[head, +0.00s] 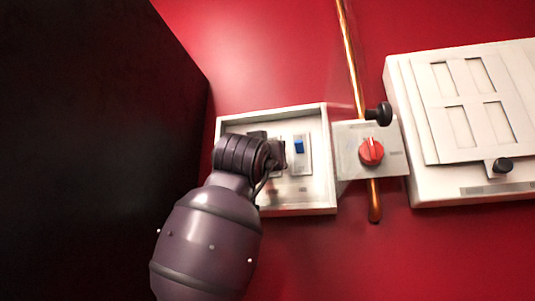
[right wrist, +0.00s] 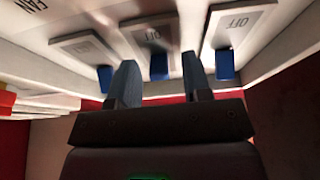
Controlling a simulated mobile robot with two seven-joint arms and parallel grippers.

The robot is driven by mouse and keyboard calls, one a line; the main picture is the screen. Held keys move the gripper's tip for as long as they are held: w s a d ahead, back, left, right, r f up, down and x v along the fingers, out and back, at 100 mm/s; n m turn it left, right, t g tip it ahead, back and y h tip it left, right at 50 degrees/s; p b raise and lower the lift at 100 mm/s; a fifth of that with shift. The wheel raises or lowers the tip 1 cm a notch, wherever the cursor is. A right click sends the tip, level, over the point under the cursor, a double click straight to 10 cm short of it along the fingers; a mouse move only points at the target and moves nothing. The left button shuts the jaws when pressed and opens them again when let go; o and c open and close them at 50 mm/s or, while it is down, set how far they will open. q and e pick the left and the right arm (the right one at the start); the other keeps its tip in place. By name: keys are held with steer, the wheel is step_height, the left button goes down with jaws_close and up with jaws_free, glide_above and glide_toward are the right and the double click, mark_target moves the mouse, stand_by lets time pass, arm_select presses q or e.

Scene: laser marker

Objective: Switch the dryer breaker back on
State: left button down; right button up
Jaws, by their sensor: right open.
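The white breaker box (head: 325,170) is on the red wall in the head view. One blue breaker lever (head: 299,147) shows there; my right arm covers much of the box's left side. The right wrist view shows three breaker plates with blue levers: a left lever (right wrist: 105,78), a middle lever (right wrist: 159,66) and a right lever (right wrist: 225,66). "OFF" reads on the middle and right plates. I cannot tell which is the dryer breaker. My right gripper (right wrist: 158,72) is open, its fingers apart on either side of the middle lever; contact is unclear. My left gripper is out of view.
A grey plate with a red knob (head: 371,151) adjoins the box's right side, by a copper pipe (head: 351,50) and a black knob (head: 380,113). A white panelled unit (head: 440,150) is farther right. A large dark surface (head: 90,140) fills the left.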

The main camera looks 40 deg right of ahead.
jaws_close()
steer(key=shift+r+y, duration=0.1)
steer(key=shift+y, duration=0.2)
step_height(320, 180, up, 3)
steer(key=g+y, duration=0.6)
steer(key=y, duration=0.1)
steer(key=shift+g, duration=0.3)
steer(key=shift+d+y, duration=0.1)
steer(key=shift+y, duration=0.2)
stand_by(0.4)
jaws_free()
